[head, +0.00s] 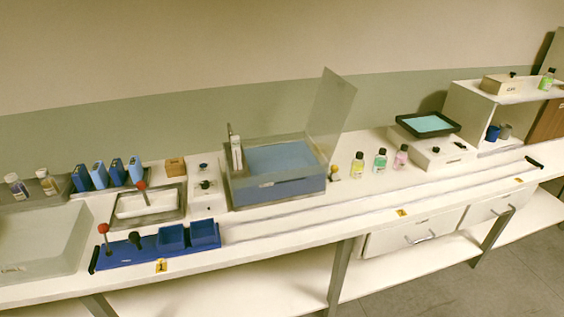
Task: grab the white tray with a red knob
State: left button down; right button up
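A small white tray (130,207) sits in a grey metal frame (176,213) on the left part of the bench. A second red knob (103,228) tops a dark stick on the blue rack (128,253) just in front. Neither my left nor my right gripper shows in the head view.
Blue boxes (99,175) stand behind the tray. A clear-lidded blue box (285,188) with an upright silver fixture (236,152) stands to its right. A large white basin (38,240) is at the left. Bottles (380,161) stand farther right. The front strip is mostly clear.

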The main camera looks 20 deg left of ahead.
aim_at(145, 195)
jog(key=u, duration=1.5)
